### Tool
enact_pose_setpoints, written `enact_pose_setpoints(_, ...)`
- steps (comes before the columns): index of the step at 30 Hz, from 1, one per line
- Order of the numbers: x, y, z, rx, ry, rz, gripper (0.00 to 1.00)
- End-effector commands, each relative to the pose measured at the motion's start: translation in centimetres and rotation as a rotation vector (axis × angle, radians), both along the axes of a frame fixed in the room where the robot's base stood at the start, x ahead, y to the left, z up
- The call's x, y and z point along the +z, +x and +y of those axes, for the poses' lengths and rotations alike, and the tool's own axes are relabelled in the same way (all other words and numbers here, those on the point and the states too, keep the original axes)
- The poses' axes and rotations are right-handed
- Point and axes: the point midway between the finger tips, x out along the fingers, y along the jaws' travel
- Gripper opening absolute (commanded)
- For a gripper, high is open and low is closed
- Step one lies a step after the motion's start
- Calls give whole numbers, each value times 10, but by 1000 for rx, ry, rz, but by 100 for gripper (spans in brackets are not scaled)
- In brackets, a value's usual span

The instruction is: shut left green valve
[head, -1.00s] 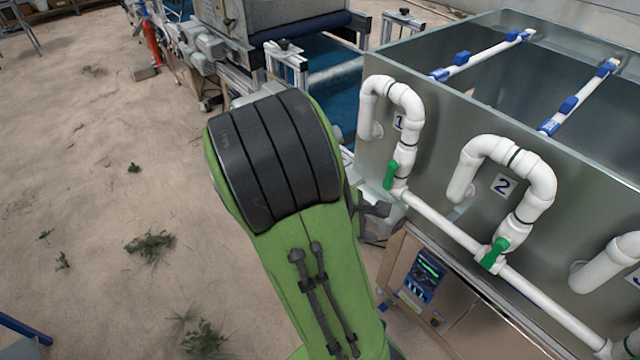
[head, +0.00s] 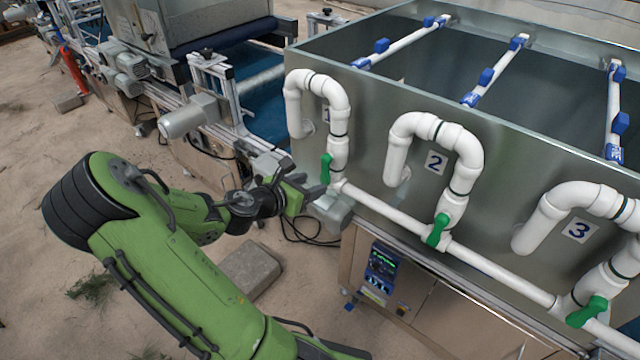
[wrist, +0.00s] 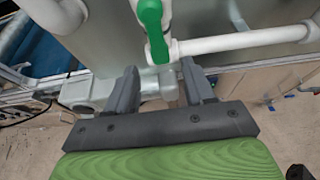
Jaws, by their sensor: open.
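The left green valve (head: 326,168) is on the white pipe marked 1, at the left end of the metal tank's front. Its handle stands about upright along the pipe. In the wrist view the green handle (wrist: 152,28) hangs at the top middle, beyond the fingertips. My gripper (head: 312,192) is just left of and below the handle in the head view. In the wrist view my gripper (wrist: 163,78) has its two dark fingers apart, with nothing held between them. The handle's lower end lines up with the gap between them. I cannot tell whether anything touches.
A second green valve (head: 437,230) and a third (head: 587,311) sit farther right on the horizontal white pipe (head: 390,215). A control panel (head: 381,268) is below the tank (head: 420,100). Conveyor machinery (head: 190,115) stands left. A concrete block (head: 250,270) lies on sandy ground.

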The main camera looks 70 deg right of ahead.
Motion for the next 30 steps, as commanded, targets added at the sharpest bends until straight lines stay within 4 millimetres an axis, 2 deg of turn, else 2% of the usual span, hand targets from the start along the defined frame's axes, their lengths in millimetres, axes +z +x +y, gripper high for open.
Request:
enact_pose_setpoints(3,-12,-12,-23,-6,-1,0,53)
enact_pose_setpoints(6,-18,-17,-37,-4,0,-1,53)
enact_pose_setpoints(10,-21,-20,-45,1,0,-2,53)
enact_pose_setpoints(17,-21,-20,-46,1,0,-2,53)
enact_pose_setpoints(27,-21,-20,-46,0,1,-2,2)
enact_pose_setpoints(30,-21,-20,-46,0,1,-2,0)
